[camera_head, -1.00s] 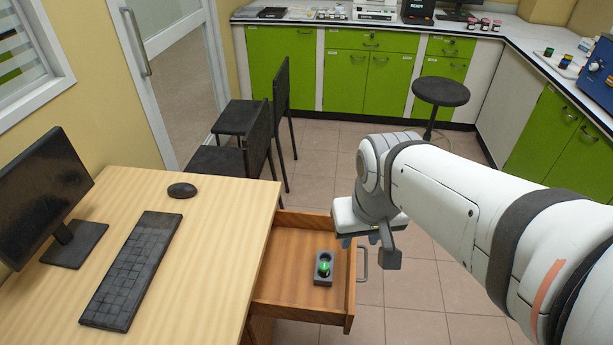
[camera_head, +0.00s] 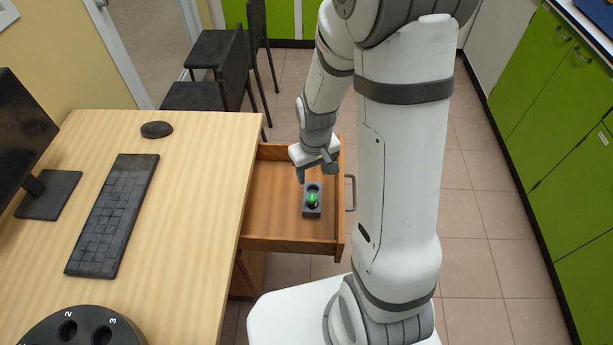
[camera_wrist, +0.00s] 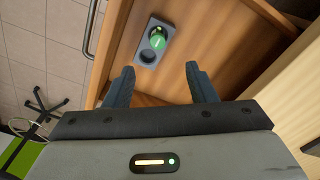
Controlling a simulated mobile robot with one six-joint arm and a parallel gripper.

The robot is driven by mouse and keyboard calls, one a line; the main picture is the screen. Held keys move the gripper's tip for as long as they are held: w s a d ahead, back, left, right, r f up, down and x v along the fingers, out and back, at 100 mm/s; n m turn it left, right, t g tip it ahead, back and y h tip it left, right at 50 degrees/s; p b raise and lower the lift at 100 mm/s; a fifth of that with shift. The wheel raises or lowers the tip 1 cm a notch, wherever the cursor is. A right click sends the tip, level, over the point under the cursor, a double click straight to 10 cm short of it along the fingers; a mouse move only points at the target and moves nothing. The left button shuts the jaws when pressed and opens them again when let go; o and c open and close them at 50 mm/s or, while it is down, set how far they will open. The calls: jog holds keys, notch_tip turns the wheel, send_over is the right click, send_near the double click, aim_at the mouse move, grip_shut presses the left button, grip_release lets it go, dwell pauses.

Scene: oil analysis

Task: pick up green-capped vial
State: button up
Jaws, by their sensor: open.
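The green-capped vial (camera_head: 312,198) stands in a small grey two-hole holder (camera_head: 311,212) inside the open wooden drawer (camera_head: 275,215). In the wrist view the green cap (camera_wrist: 157,42) shows from above, and one hole of the holder (camera_wrist: 147,57) looks empty. My gripper (camera_head: 317,172) is over the drawer, just beyond the holder in the head view. In the wrist view my gripper (camera_wrist: 160,82) has its two fingers wide apart with nothing between them. The vial lies past the fingertips, clear of both fingers.
The desk (camera_head: 190,190) beside the drawer holds a keyboard (camera_head: 112,215), a mouse (camera_head: 157,129) and a monitor (camera_head: 22,140). The drawer's front panel (camera_head: 340,215) and handle (camera_head: 350,193) rise near the holder. Chairs (camera_head: 215,85) stand behind. A dark numbered round rack (camera_head: 80,328) is at the lower left.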

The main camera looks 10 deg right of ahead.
send_over(312, 197)
jog(key=shift+n, duration=0.3)
jog(key=f, duration=0.9)
jog(key=shift+s+a+b, duration=0.15)
jog(key=shift+s+b, duration=0.2)
jog(key=shift+s, duration=0.05)
jog(key=shift+w+f, duration=0.2)
jog(key=shift+f, duration=1.3)
jog(key=shift+w+f, duration=0.2)
jog(key=shift+f, duration=1.3)
jog(key=shift+c, duration=0.2)
jog(key=c, duration=1)
jog(key=shift+r, duration=0.1)
